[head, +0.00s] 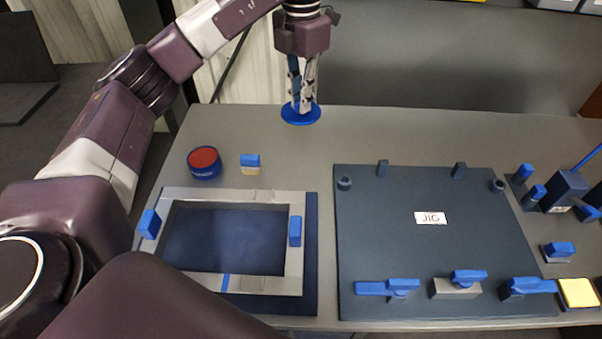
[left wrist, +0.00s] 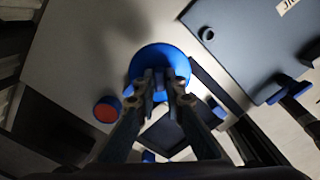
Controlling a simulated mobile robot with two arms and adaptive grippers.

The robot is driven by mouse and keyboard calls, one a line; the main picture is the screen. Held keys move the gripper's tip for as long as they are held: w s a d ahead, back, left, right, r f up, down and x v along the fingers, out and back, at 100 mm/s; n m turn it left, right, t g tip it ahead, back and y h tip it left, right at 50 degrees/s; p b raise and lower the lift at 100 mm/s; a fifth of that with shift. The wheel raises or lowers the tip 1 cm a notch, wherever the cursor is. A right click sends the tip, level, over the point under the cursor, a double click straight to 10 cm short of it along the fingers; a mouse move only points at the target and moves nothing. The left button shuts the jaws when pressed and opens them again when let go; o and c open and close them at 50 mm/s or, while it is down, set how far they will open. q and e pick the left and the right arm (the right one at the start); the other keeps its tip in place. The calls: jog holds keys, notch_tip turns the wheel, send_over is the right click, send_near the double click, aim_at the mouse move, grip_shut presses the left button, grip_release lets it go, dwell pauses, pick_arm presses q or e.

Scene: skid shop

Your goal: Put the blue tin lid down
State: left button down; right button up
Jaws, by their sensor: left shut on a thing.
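The blue tin lid (head: 300,117) is a round blue disc at the back edge of the table, left of the middle in the head view. My left gripper (head: 302,104) points down and is shut on it. In the left wrist view the lid (left wrist: 160,62) lies between and beyond the fingertips (left wrist: 160,92). I cannot tell whether the lid touches the table. A round blue tin (head: 204,163) with red contents stands open on the table, nearer and to the left. It also shows in the left wrist view (left wrist: 107,110). My right gripper is not in view.
A grey frame (head: 180,281) with blue clamps sits on a dark blue board at the front left. A dark jig plate (head: 430,255) with blue toggle clamps fills the right. A small blue-topped block (head: 250,164) stands beside the tin. The table (head: 420,130) behind the jig is clear.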

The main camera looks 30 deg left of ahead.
pick_arm(q)
send_over(301, 171)
notch_tip(301, 171, down, 14)
jog(key=shift+s+r+p, duration=0.1)
jog(key=shift+p, duration=0.3)
notch_tip(301, 171, down, 5)
jog(key=shift+f+p, duration=0.2)
jog(key=shift+p, duration=0.1)
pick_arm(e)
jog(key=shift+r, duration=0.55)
pick_arm(q)
jog(key=shift+f, duration=0.2)
jog(key=c, duration=2)
grip_release()
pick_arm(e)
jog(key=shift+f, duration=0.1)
pick_arm(q)
jog(key=shift+r, duration=0.15)
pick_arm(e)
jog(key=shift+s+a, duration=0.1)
